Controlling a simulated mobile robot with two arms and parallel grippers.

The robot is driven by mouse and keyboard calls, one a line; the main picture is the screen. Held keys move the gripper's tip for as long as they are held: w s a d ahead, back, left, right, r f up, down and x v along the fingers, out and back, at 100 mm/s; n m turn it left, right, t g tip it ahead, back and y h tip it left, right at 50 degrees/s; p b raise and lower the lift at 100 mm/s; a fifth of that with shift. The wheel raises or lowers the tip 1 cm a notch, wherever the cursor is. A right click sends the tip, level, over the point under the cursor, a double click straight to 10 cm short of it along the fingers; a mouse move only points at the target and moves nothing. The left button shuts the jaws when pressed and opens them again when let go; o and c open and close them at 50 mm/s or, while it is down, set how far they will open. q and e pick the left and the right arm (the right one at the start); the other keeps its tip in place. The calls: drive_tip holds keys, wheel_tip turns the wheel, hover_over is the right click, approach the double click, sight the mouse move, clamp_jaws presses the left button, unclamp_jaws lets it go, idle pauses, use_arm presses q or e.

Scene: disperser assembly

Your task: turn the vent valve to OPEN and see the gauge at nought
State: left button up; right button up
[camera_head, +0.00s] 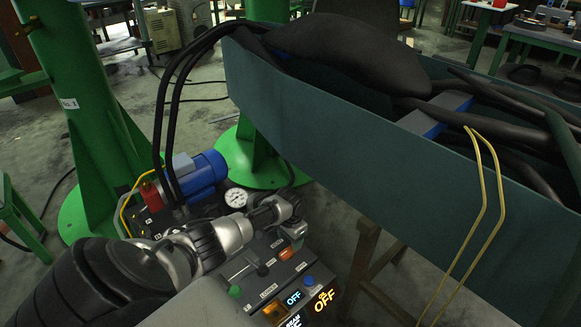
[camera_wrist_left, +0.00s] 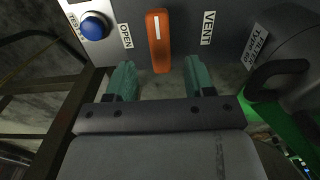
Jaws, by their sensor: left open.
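The vent valve is an orange lever (camera_wrist_left: 158,42) with a white stripe, in the left wrist view between an OPEN label (camera_wrist_left: 126,36) on the left and a VENT label (camera_wrist_left: 208,28) on the right. It points along the picture's vertical, lined up with neither label. In the head view an orange lever (camera_head: 286,253) shows just below my left gripper (camera_head: 290,222). In the wrist view my left gripper (camera_wrist_left: 160,80) is open, its two teal fingertips either side of the lever's near end; contact cannot be told. The round white gauge (camera_head: 236,198) is visible; its needle is too small to read.
A blue button (camera_wrist_left: 95,27) sits left of the lever. The panel also carries lit OFF displays (camera_head: 325,300). A blue motor (camera_head: 205,173) and black hoses (camera_head: 165,110) stand behind. A large dark green trough (camera_head: 330,125) bounds the right side.

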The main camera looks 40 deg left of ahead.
sight(290, 251)
use_arm(q)
wheel_tip(290, 251, down, 5)
drive_tip(key=shift+b, duration=0.85)
drive_tip(key=c, duration=0.9)
